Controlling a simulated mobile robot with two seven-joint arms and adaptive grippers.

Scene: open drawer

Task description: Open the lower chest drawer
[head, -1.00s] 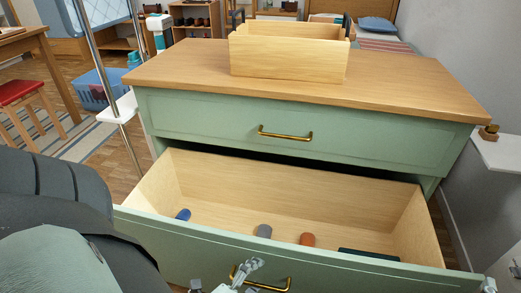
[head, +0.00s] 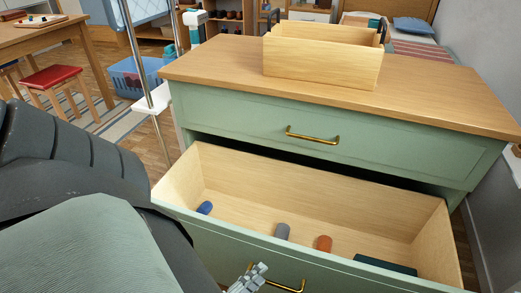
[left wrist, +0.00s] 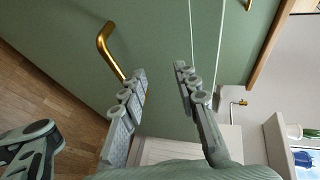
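The lower drawer (head: 300,252) of the green chest stands pulled well out, its pale wooden inside showing. Its brass handle (head: 290,286) is at the bottom edge of the head view, and it shows at the upper left of the left wrist view (left wrist: 107,45). My left gripper (head: 256,274) is at the left end of this handle. In the left wrist view its fingers (left wrist: 162,78) are apart with nothing between them; the handle lies beside one fingertip, contact unclear. What seems to be my right gripper (left wrist: 30,142) shows partly at lower left there; its fingers are unclear.
The upper drawer (head: 240,115) is shut. A wooden box (head: 320,65) stands on the chest top (head: 220,62). Blue (head: 205,208), grey (head: 282,231), orange (head: 323,244) and dark green (head: 385,265) items lie in the open drawer. A wall is close at right.

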